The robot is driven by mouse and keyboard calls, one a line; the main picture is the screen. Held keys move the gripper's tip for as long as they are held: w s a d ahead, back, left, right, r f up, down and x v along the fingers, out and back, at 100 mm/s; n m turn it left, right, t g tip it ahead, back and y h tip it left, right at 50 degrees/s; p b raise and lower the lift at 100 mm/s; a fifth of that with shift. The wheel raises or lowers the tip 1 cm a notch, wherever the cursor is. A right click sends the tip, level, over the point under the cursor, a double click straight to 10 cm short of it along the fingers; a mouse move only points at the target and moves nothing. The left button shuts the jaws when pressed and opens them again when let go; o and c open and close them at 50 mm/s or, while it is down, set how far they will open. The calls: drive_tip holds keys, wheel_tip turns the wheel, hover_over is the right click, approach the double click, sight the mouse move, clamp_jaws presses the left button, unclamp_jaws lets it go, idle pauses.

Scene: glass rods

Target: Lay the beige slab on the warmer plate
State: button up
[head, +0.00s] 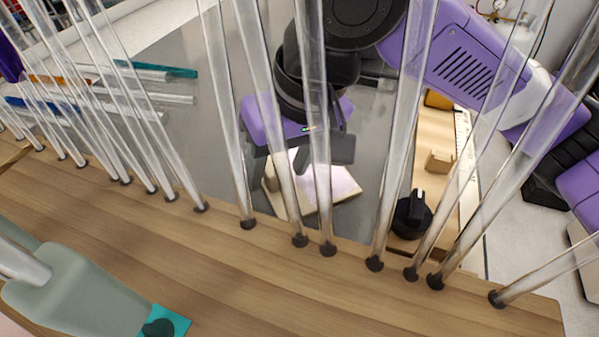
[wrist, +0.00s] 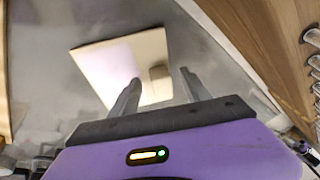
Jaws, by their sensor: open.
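The beige slab (head: 342,186) lies flat on the grey surface behind the row of glass rods. In the wrist view it is a pale square (wrist: 103,75) with a whitish area and a small beige block (wrist: 158,72) standing on it. My gripper (wrist: 161,76) is open and empty, its two fingertips on either side of that block; contact cannot be told. In the head view my gripper (head: 325,152) is over the slab, partly behind rods. A tan board (head: 430,128) at right carries a small block and black knob; I cannot tell whether it is the warmer plate.
Tall clear glass rods (head: 243,130) stand in a row along the wooden shelf (head: 230,270), between the head camera and the slab. Coloured and clear rods (head: 150,97) lie on the grey surface at left. A grey-green object (head: 75,295) is at lower left.

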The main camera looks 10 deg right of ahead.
drive_tip(key=shift+f, duration=0.15)
clamp_jaws()
idle(0.4)
